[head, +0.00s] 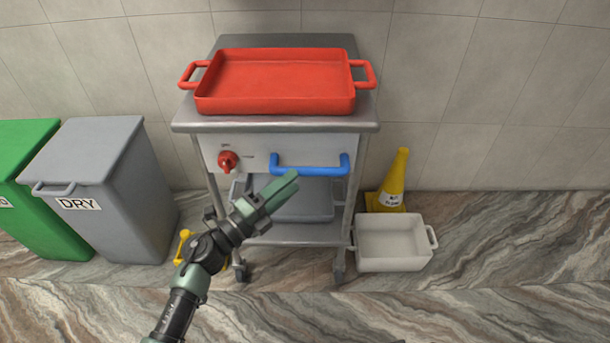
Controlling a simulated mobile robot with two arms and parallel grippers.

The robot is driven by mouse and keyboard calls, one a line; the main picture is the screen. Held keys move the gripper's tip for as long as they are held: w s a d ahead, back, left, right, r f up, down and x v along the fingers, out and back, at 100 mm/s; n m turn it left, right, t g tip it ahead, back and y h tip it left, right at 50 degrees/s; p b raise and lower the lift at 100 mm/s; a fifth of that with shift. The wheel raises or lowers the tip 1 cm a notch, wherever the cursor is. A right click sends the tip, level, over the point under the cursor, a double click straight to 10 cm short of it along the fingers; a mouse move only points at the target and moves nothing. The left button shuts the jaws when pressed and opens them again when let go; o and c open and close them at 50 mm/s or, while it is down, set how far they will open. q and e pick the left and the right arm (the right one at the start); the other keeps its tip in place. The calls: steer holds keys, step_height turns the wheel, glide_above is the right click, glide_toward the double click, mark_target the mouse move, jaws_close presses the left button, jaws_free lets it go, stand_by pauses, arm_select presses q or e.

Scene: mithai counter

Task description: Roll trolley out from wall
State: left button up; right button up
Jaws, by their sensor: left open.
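The metal trolley (190,124) stands against the tiled wall on small dark casters. A blue bar handle (310,169) is fixed across the right of its front panel, and a red knob (228,161) is at the panel's left. My left gripper (290,182) has green fingers. It is open and empty, in front of the trolley, with its tips just below the left end of the blue handle in the picture. Whether it touches the handle I cannot tell. My left arm hides part of the trolley's lower left side. My right gripper is not in view.
A red tray (275,85) with two handles sits on the trolley top. A grey container (305,203) is on the lower shelf. A white crate (393,243) and a yellow cone (394,184) stand close at the right. Grey (105,160) and green (30,140) bins stand left.

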mark_target(305, 172)
arm_select(q)
steer(key=x, duration=0.5)
steer(key=shift+w+d, duration=0.2)
jaws_close()
steer(key=shift+f, duration=0.1)
stand_by(1.1)
